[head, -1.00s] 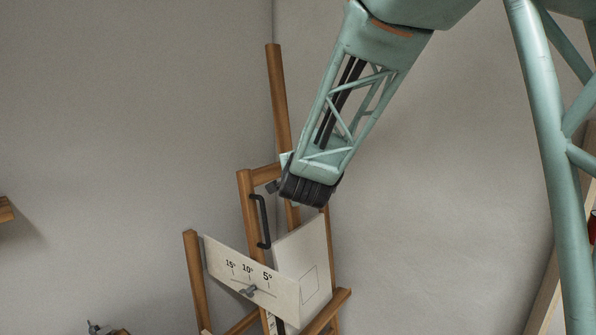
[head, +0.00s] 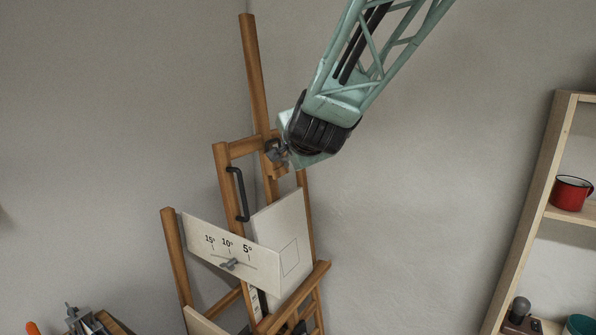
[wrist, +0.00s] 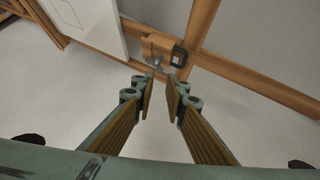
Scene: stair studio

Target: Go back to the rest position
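My gripper (wrist: 160,95) shows in the wrist view with its two wood-lined fingers apart and nothing between them. In the head view my forearm and wrist hang in front of the wooden easel's (head: 255,80) upper part, and the gripper fingers are hidden behind the wrist. The easel holds a white board (head: 282,240), and an angle plate (head: 215,248) marked 15, 10 and 5 degrees with a wing nut is at its left.
A black handle (head: 238,193) is on the easel's left post. At the right a wooden shelf (head: 537,210) holds a red mug (head: 571,192) and a teal bowl (head: 581,325). A tool box (head: 112,322) stands at the lower left. Bare wall lies between easel and shelf.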

